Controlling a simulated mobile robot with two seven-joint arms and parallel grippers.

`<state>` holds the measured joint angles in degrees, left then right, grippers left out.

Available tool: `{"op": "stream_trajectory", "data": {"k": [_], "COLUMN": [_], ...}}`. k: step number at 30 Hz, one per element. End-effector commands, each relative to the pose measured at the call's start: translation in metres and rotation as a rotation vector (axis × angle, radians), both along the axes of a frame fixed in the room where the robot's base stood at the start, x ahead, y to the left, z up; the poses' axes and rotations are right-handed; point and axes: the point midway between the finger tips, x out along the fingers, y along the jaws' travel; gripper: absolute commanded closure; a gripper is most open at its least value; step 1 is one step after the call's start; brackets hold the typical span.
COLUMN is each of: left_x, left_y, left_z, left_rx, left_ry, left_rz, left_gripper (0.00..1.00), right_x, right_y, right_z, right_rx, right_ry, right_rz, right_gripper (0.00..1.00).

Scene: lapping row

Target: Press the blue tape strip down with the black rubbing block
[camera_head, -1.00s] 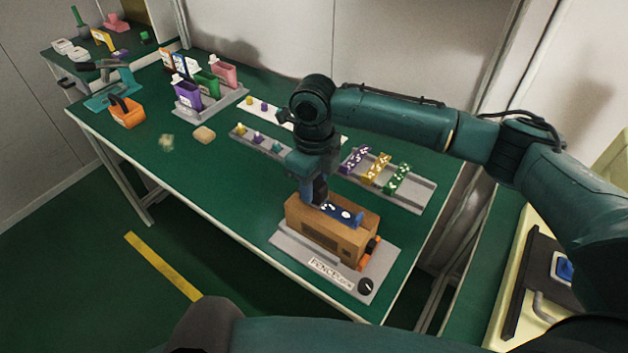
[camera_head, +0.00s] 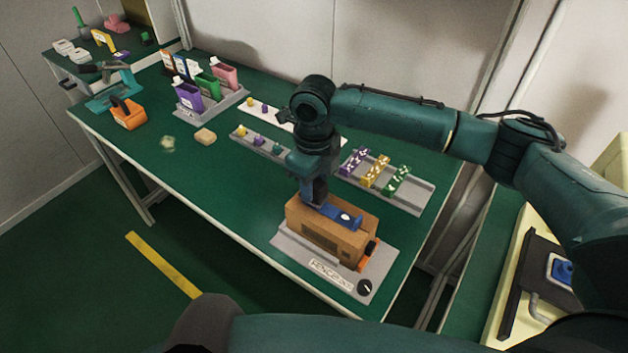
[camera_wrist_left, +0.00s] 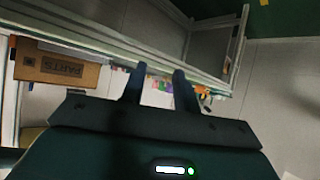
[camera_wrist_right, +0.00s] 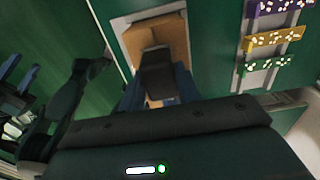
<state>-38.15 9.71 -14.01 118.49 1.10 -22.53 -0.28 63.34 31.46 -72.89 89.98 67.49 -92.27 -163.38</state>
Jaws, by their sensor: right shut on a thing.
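A brown box (camera_head: 300,222) sits on a grey base plate (camera_head: 292,252) near the table's front right. The blue tape strip (camera_head: 355,222) lies across its top, with a white mark showing. My right gripper (camera_head: 318,200) points down at the left part of the box top and covers part of the strip. In the right wrist view it is shut on the black rubbing block (camera_wrist_right: 157,75), over the box (camera_wrist_right: 172,30). Whether the block touches the strip is hidden. My left gripper (camera_wrist_left: 158,78) is open and empty, away from the table.
Behind the box stands a grey rack (camera_head: 425,200) with purple, yellow and green pieces. A grey tray (camera_head: 243,133) with small knobs, an orange holder (camera_head: 127,115) and a bottle stand (camera_head: 228,103) are farther left. The table's front middle is clear.

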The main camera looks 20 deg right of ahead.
Motion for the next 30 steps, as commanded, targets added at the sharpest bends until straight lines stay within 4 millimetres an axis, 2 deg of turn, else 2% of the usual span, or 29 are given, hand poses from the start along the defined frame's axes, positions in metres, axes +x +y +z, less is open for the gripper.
{"op": "stream_trajectory", "data": {"k": [1,9,18,30], "left_x": [0.000,-0.006,-0.007,-0.008], "left_y": [0.002,0.014,0.016,0.016], "left_z": [0.007,0.005,0.007,0.004], "left_rx": [0.004,0.025,0.034,0.043], "left_ry": [0.006,0.061,0.084,0.090], "left_rz": [0.004,0.038,0.048,0.037], "left_gripper": [0.69,0.69,0.69,0.69], "right_x": [0.000,0.000,0.001,0.000], "right_y": [0.000,0.000,0.000,0.000], "right_z": [0.010,0.032,0.053,0.057], "right_rx": [0.001,0.001,0.002,0.001], "right_ry": [-0.001,-0.001,-0.002,-0.002], "right_rz": [0.000,0.000,0.000,0.000], "right_gripper": [0.86,0.86,0.86,0.86]}}
